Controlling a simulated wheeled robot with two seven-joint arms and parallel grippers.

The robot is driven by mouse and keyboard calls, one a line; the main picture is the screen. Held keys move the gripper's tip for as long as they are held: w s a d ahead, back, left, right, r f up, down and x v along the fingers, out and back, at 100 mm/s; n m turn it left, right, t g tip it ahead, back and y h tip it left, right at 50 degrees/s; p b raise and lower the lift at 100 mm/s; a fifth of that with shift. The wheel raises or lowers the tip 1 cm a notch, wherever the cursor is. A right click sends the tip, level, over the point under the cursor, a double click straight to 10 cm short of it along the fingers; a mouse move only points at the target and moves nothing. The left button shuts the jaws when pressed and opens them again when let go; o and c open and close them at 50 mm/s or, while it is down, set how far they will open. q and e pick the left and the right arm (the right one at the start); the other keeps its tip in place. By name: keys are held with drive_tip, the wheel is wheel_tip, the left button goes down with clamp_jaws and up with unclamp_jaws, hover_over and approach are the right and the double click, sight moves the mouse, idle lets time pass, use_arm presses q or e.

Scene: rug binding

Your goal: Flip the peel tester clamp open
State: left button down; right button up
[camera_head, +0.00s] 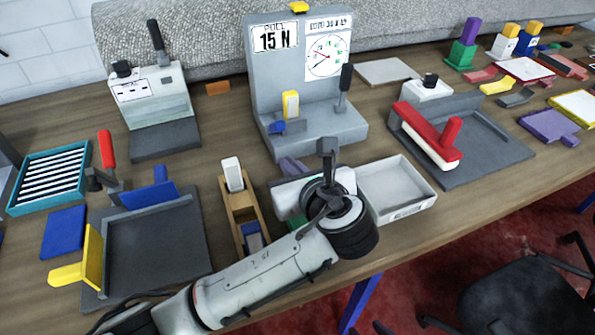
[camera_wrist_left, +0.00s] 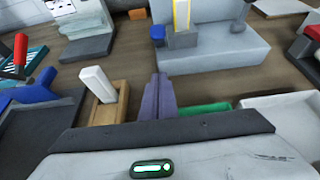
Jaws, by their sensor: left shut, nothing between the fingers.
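The grey peel tester (camera_head: 262,75) stands at the back middle, with a "15 N" card and a round dial on its upright panel. On its base is a small clamp with an upright yellow tab (camera_head: 291,104) and a blue part beside it. A black-handled lever (camera_head: 345,82) stands upright to its right. In the left wrist view, the yellow tab (camera_wrist_left: 182,16) and the base (camera_wrist_left: 215,58) show ahead. My left gripper (camera_head: 288,164) is in front of the base, its purplish fingers shut and empty; they show centrally in the wrist view (camera_wrist_left: 158,80). My right gripper is not in view.
A wooden holder with a white block (camera_head: 232,172) stands left of my gripper, and a white tray (camera_head: 400,185) stands right. A dark fixture with a red bar (camera_head: 430,135) is further right. A dark plate with a yellow bracket (camera_head: 92,255) is at the left.

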sight(275, 127)
use_arm(q)
drive_tip(key=shift+x, duration=1.05)
drive_tip(key=shift+w+a+r+p, duration=0.15)
drive_tip(key=shift+w+r+p, duration=0.05)
drive_tip(key=shift+w+r, duration=0.3)
drive_tip(key=shift+w+a+r+p, duration=0.15)
drive_tip(key=shift+w+r, duration=0.2)
drive_tip(key=shift+r, duration=0.15)
drive_tip(key=shift+w+a+r, duration=0.1)
drive_tip(key=shift+w+r, duration=0.35)
drive_tip(key=shift+r, duration=0.05)
drive_tip(key=shift+w, duration=0.1)
